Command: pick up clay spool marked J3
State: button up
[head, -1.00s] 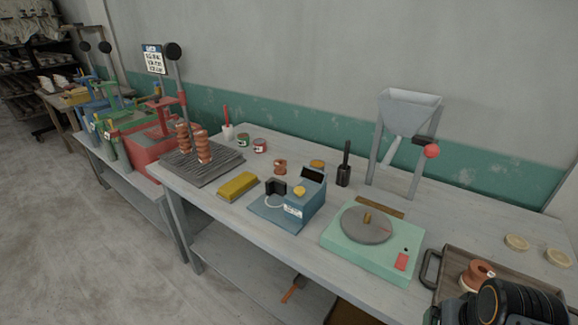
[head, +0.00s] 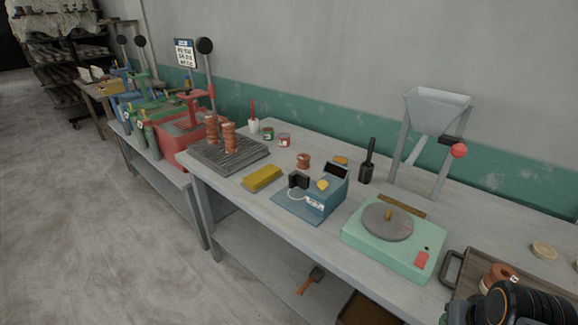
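Several brown clay spools are in the head view, and I cannot read J3 on any of them. One brown spool (head: 303,160) stands alone on the grey workbench (head: 330,255), behind the blue device. Two brown stacks, a left one (head: 212,130) and a right one (head: 229,138), stand upright on a dark ribbed board (head: 205,158). Another brown spool (head: 498,276) with a pale mark on top sits in the wooden tray (head: 465,285) at the lower right, partly hidden by my dark arm. My gripper's fingers are not visible.
A blue device (head: 325,205), a yellow block (head: 262,178) and a green turntable base (head: 365,240) occupy the bench. A funnel stand (head: 437,110) rises behind the turntable. Coloured presses (head: 185,140) stand at the left. The floor (head: 110,240) at left is clear.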

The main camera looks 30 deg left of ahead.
aim_at(303, 159)
jog(key=u, duration=0.45)
jog(key=k, duration=0.55)
jog(key=u, duration=1.35)
jog(key=i, duration=0.8)
jog(key=u, duration=0.8)
jog(key=i, duration=0.9)
jog(key=z, duration=0.75)
jog(key=i, duration=0.9)
jog(key=z, duration=0.55)
jog(key=i, duration=0.4)
